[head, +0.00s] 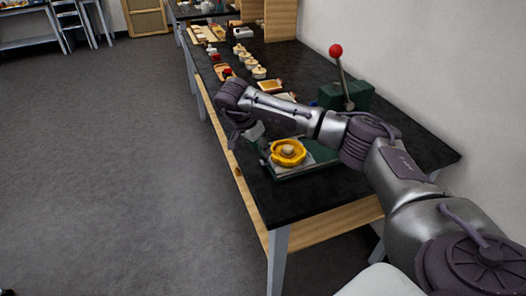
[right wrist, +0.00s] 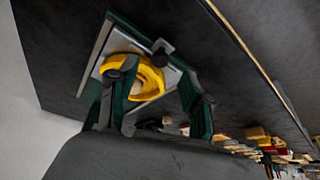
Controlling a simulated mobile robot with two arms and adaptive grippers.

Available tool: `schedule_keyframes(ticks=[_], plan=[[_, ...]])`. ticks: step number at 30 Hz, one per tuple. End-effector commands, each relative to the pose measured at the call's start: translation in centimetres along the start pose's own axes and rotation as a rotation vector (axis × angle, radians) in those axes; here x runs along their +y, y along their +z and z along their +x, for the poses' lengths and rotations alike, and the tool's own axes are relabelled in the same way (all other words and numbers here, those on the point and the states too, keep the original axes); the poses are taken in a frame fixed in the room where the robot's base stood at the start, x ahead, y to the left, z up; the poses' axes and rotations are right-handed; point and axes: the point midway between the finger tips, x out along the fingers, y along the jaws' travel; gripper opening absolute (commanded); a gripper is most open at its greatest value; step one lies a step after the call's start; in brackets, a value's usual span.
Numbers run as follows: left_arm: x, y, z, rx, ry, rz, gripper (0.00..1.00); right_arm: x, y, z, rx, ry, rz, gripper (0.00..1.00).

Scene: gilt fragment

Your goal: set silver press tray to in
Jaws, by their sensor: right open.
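The silver press tray (head: 306,163) lies out in front of the green press (head: 358,96), on a dark green base on the black table. A yellow ring-shaped piece (head: 288,153) with a pale round centre sits on it. The tray (right wrist: 119,43) and the yellow piece (right wrist: 152,80) also show in the right wrist view. My left gripper is out of view.
The press lever (head: 345,80) stands up with a red ball on top. Several small lidded pots (head: 252,66) and small trays (head: 270,86) stand farther along the black table (head: 410,145). A wall is at the right. Open floor (head: 110,170) lies left of the table.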

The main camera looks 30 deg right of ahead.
Motion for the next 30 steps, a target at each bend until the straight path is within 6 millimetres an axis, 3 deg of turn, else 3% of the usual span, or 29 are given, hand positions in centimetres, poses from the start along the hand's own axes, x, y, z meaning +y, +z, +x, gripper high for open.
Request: schedule_keyframes(ticks=[3,9,19,28,30], plan=[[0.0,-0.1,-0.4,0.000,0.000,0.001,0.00,0.1,0.0,1.9,-0.001,0.003,-0.001,0.50],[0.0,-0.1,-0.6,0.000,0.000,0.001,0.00,0.0,0.0,3.7,-0.001,-0.001,-0.001,0.50],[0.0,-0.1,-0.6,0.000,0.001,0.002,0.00,0.0,0.1,4.1,-0.001,-0.001,-0.001,0.50],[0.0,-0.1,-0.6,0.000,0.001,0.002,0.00,0.0,0.1,4.0,-0.001,-0.001,-0.001,0.00],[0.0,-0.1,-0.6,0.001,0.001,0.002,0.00,0.0,0.1,4.0,-0.001,-0.001,-0.001,0.00]])
